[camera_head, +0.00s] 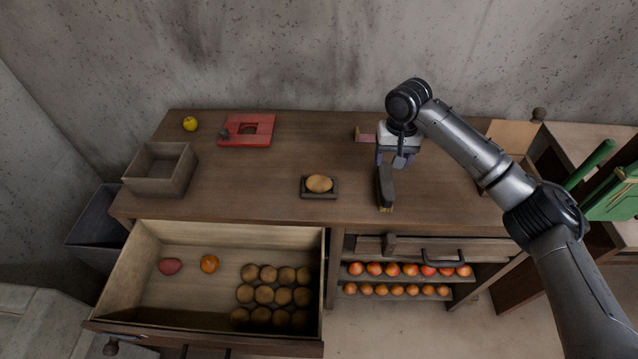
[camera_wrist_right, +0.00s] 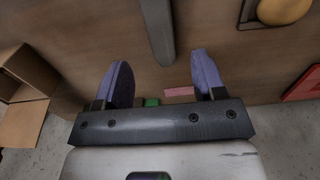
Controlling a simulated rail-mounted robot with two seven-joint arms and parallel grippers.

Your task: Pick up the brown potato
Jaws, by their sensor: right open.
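A light brown potato (camera_head: 319,183) lies on a small dark square tray (camera_head: 319,195) near the front middle of the tabletop. It also shows at the upper right edge of the right wrist view (camera_wrist_right: 284,8), partly cut off. Several darker brown potatoes (camera_head: 267,293) lie in rows in the open drawer (camera_head: 170,307). My right gripper (camera_head: 397,161) is above the tabletop, to the right of the tray and apart from it. In the right wrist view its two fingers (camera_wrist_right: 163,84) stand apart with nothing held between them. My left gripper is not in view.
A dark long-handled object (camera_head: 385,188) lies just in front of my right gripper. A red scale-like item (camera_head: 247,130), a yellow fruit (camera_head: 190,124) and an empty wooden box (camera_head: 161,168) are left. The drawer also holds a reddish potato-like item (camera_head: 170,266) and an orange (camera_head: 209,263).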

